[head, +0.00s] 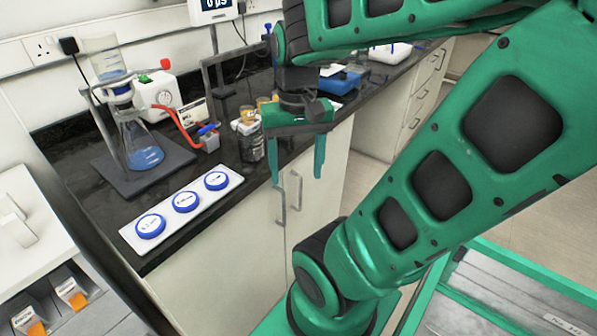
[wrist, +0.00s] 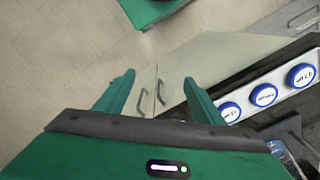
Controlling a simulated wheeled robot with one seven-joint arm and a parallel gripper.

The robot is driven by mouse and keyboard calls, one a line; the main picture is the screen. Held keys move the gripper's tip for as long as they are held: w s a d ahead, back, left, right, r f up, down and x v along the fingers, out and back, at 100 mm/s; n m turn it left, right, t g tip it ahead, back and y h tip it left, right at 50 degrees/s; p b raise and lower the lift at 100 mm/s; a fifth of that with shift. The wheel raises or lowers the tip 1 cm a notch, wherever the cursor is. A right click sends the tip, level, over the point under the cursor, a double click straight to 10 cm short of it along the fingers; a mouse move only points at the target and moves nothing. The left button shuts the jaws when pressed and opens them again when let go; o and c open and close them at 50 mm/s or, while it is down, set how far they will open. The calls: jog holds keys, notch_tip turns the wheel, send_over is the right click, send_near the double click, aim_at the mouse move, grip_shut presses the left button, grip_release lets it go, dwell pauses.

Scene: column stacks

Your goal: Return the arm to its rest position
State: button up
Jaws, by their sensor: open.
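My green arm crosses the right side of the head view and folds back over the counter. My gripper (head: 299,172) hangs fingers down just in front of the counter's front edge, before the cabinet doors. Its two fingers are apart with nothing between them. In the wrist view my gripper (wrist: 160,97) also shows open and empty, with cabinet doors and floor beyond it.
A white strip (head: 225,188) with three blue-lidded round containers lies near the counter's front edge. A flask stand (head: 142,150), a white device with a red hose (head: 158,95) and jars (head: 250,140) stand behind. The jars are close to my gripper. Floor (wrist: 60,60) is clear.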

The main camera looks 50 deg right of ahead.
jog(key=shift+s+f, duration=0.2)
jog(key=shift+s, duration=0.15)
jog(key=shift+s+a+f+n, duration=0.1)
jog(key=shift+s+f+n, duration=0.35)
jog(key=shift+s, duration=0.15)
jog(key=shift+s+a+f+n, duration=0.1)
jog(key=shift+s+f+n, duration=0.3)
jog(key=shift+s, duration=0.2)
